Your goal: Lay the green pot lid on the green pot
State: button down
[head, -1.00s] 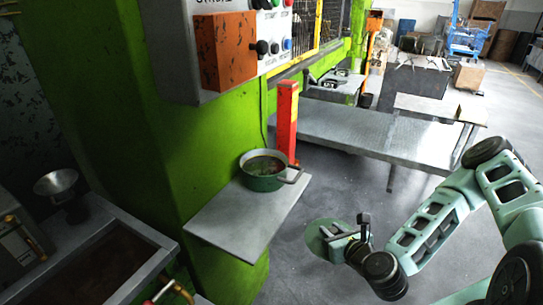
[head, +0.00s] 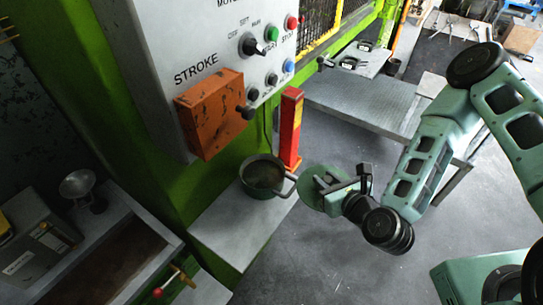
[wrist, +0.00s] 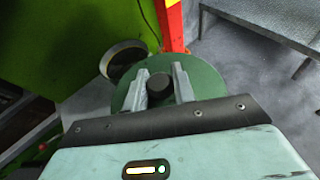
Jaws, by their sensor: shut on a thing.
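The green pot (head: 262,178) stands open on a grey shelf (head: 232,222) fixed to the green machine, with a handle towards the right. In the wrist view the pot (wrist: 122,60) shows beyond the lid, partly hidden by it. The green pot lid (head: 309,190) is a round disc with a dark knob (wrist: 159,85). My gripper (head: 325,183) is shut on the knob, one finger on each side. The lid is held to the right of the pot in the head view, beside it and not over it, its near edge close to the pot's handle.
A red post (head: 290,130) stands right behind the pot. An orange box (head: 212,112) and a control panel (head: 265,50) overhang the shelf from above. A grey table (head: 370,105) stands behind. The shelf's front part is bare.

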aim_at(305, 175)
jog(key=w+a+b, duration=0.2)
jog(key=b, duration=0.2)
jog(key=w+a+b, duration=0.1)
jog(key=a+b, duration=0.1)
jog(key=b, duration=0.2)
jog(key=shift+w+a+f, duration=0.2)
jog(key=shift+w+a, duration=0.15)
jog(key=shift+w, duration=0.05)
jog(key=shift+w+a+b, duration=0.35)
jog(key=shift+w+b, duration=0.05)
jog(key=shift+b, duration=0.65)
jog(key=w+a+r+p, duration=0.1)
jog(key=w+a+p, duration=0.2)
jog(key=w+a, duration=0.6)
jog(key=f+p, duration=0.1)
jog(key=f, duration=0.1)
jog(key=s+a+f+p, duration=0.1)
jog(key=f, duration=0.1)
jog(key=f+p, duration=0.1)
jog(key=f, duration=0.1)
jog(key=shift+s+a+f, duration=0.15)
jog(key=shift+f, duration=0.5)
